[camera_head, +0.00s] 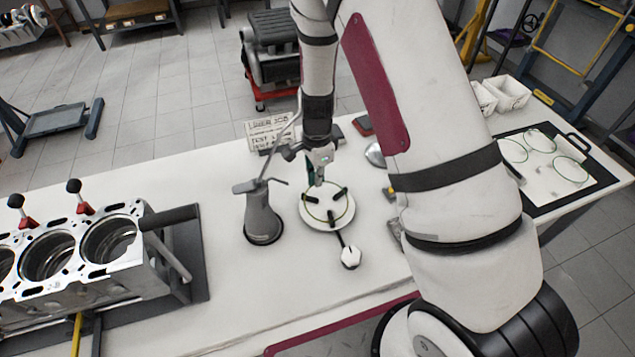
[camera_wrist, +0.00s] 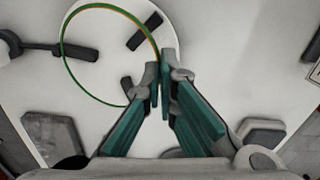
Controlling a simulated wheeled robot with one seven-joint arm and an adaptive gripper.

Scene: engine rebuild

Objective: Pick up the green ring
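The green ring (camera_head: 354,212) is thin and lies over a round white plate (camera_head: 318,222) with black pads on it. In the wrist view the ring (camera_wrist: 65,60) fills the upper left, above the plate (camera_wrist: 100,25). My gripper (camera_head: 320,183) is at the ring's far edge. In the wrist view its green-padded fingers (camera_wrist: 162,68) are close together, with the ring's right edge running in between their tips. The fingers hide a short stretch of the ring there. The ring is at or very near the pads; I see no clear lift.
A grey oil can (camera_head: 262,215) stands left of the plate, and an engine block (camera_head: 85,250) is further left. A small white-topped tool (camera_head: 350,257) lies in front. A black-edged board (camera_head: 540,205) with several green rings is at right.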

